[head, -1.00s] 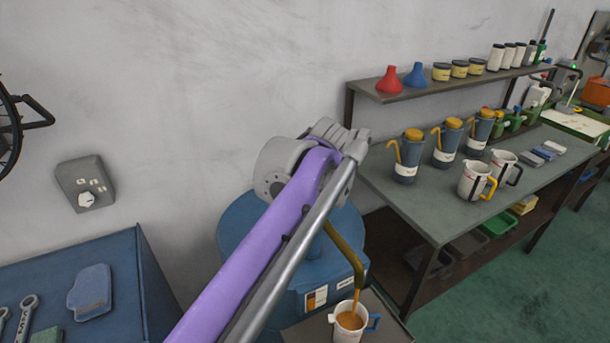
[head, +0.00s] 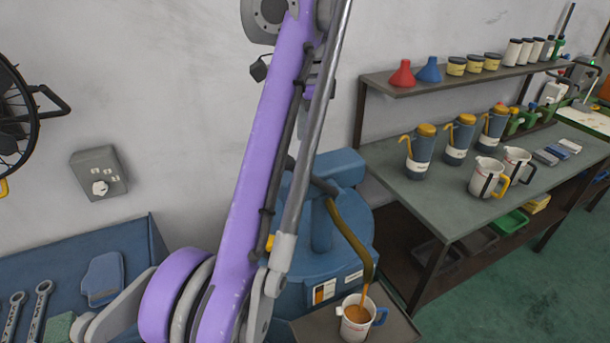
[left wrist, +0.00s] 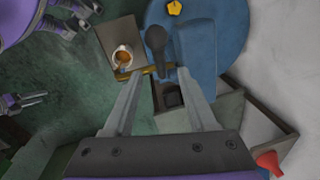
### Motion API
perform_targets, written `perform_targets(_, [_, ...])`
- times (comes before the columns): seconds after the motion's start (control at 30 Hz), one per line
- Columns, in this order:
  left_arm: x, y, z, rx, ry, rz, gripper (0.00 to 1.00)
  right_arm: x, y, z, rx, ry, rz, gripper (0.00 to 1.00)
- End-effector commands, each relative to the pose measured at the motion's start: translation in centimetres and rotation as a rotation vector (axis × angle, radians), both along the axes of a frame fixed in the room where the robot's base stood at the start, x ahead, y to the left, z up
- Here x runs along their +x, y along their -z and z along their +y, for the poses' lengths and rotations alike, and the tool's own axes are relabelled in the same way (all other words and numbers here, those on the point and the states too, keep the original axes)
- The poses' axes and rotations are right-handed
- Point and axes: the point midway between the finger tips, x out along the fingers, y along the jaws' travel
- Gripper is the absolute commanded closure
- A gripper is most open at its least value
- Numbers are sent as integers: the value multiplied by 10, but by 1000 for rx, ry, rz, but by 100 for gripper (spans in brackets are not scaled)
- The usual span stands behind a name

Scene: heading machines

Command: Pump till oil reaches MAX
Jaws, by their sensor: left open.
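The blue drum pump (head: 346,212) stands by the wall, with a dark lever handle (left wrist: 157,45) on its top. Its amber spout (head: 349,238) runs a brown stream into a white mug with a blue handle (head: 353,329) on a small stand (head: 398,326). Brown oil shows inside the mug (left wrist: 123,57); I cannot read a MAX mark. My left gripper (left wrist: 158,76) is open above the pump, its fingers apart on either side of the handle's line in the picture. In the head view my purple left arm hides it. Another gripper of mine (left wrist: 32,101) shows at the left wrist view's left edge.
A metal table (head: 440,204) to the right holds several blue oil cans and two white jugs. A shelf (head: 440,84) above it holds funnels and jars. A blue bench (head: 60,262) with wrenches lies at the left. Green floor is free at right.

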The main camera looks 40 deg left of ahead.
Motion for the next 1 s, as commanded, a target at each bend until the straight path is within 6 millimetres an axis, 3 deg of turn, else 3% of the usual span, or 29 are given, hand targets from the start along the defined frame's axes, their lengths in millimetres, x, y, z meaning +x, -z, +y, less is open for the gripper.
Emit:
perform_targets(0.23, [3,51,5,0,0,4,43,-12,32,0,0,0,23,43])
perform_targets(0.5, [6,91,9,0,0,0,43,-17,47,0,0,0,32,43])
perform_targets(0.93, [8,100,10,0,-1,-1,43,-17,49,0,0,0,33,43])
perform_targets(1.0, [8,100,10,0,-1,-1,52,-17,49,0,0,0,33,43])
